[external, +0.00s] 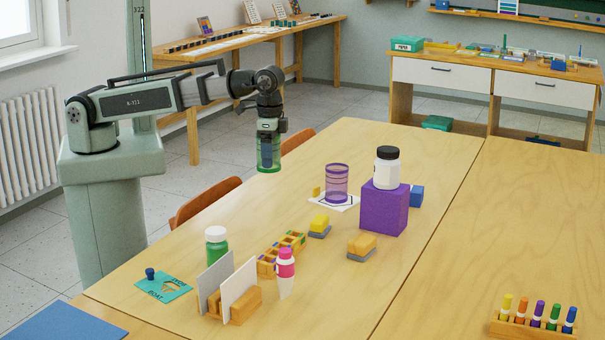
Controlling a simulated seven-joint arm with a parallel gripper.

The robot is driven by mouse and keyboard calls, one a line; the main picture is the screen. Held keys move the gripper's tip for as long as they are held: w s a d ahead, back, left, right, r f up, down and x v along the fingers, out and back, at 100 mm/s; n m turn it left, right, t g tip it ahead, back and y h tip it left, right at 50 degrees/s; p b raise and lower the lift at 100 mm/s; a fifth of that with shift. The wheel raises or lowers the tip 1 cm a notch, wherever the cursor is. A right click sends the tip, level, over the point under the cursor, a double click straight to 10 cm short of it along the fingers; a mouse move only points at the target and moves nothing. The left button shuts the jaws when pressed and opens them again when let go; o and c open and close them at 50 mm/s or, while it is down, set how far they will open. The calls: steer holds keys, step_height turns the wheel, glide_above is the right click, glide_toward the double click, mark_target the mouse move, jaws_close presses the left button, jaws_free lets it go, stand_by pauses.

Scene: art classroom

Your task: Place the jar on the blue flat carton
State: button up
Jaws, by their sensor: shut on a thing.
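My gripper (267,146) is shut on a green see-through cylinder, which looks like a jar (269,163). It holds it upright above the far left edge of the table, clear of the surface. The fingers partly show through its green wall. A flat blue thing (65,322), likely the blue flat carton, lies at the bottom left corner, cut off by the picture edge. A white jar with a black lid (386,168) stands on a purple box (384,208).
A purple see-through cylinder (337,184) stands on a white sheet. A green bottle (216,247), a wooden holder with upright cards (242,305), a pink-and-white bottle (286,274) and a teal card (163,286) stand or lie near the left. The table's right side is mostly clear.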

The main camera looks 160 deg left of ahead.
step_height(320, 180, up, 8)
steer(key=w+a, duration=0.4)
steer(key=a, duration=1.5)
steer(key=w+a, duration=0.3)
steer(key=a, duration=1.6)
steer(key=shift+a+f, duration=0.1)
steer(key=shift+f, duration=7.75)
steer(key=o, duration=1)
steer(key=shift+f, duration=0.1)
steer(key=shift+o, duration=0.2)
step_height(320, 180, up, 12)
